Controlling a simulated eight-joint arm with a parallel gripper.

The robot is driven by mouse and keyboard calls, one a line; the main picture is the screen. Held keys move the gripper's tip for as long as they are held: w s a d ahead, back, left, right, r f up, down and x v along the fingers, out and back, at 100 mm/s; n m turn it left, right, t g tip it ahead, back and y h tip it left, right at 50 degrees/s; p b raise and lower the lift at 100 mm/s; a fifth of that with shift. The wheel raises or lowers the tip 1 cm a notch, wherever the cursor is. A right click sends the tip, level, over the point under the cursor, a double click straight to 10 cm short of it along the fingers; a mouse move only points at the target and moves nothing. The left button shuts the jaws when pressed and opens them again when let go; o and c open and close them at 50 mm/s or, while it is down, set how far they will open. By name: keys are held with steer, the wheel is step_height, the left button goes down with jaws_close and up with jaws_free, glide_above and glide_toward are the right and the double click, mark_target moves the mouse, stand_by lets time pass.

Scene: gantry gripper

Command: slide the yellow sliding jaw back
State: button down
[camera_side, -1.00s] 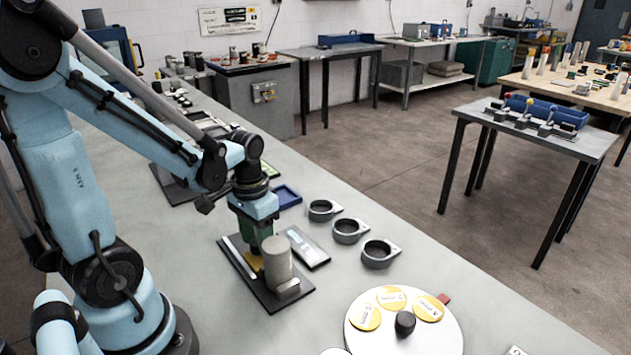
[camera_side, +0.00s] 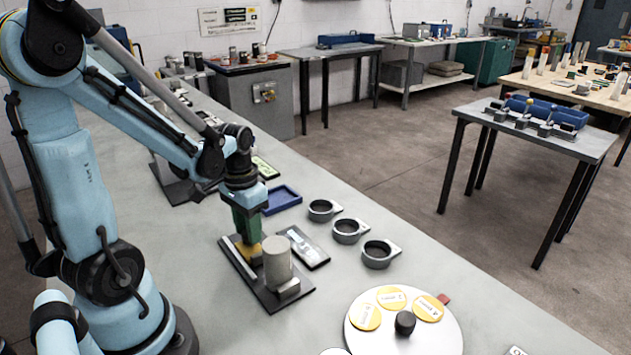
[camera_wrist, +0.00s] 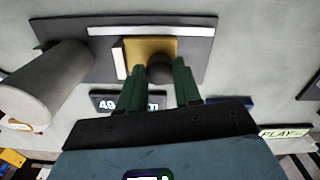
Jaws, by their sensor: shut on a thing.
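The yellow sliding jaw (camera_side: 251,250) sits on a dark base plate (camera_side: 238,266), beside a light strip. My gripper (camera_side: 247,236) reaches down to it with green fingers. In the wrist view the fingers (camera_wrist: 160,72) stand on either side of a dark round knob on the yellow jaw (camera_wrist: 150,44), shut on it; their tips partly hide it. A grey cylinder (camera_side: 277,262) stands upright against a grey block (camera_side: 290,288) at the near end of the plate. The wrist view shows the cylinder (camera_wrist: 45,85) on the left, with a gap between it and the jaw's pale face.
A labelled flat plate (camera_side: 305,246) lies just right of the base plate. Several grey rings (camera_side: 347,231) and a blue tray (camera_side: 281,199) lie farther along the bench. A round white turntable (camera_side: 375,338) with yellow discs is at the front. Bench between them is clear.

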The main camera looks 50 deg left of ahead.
steer(key=shift+a, duration=0.3)
steer(key=c, duration=0.8)
jaws_free()
steer(key=shift+d, duration=0.1)
steer(key=shift+r, duration=6.05)
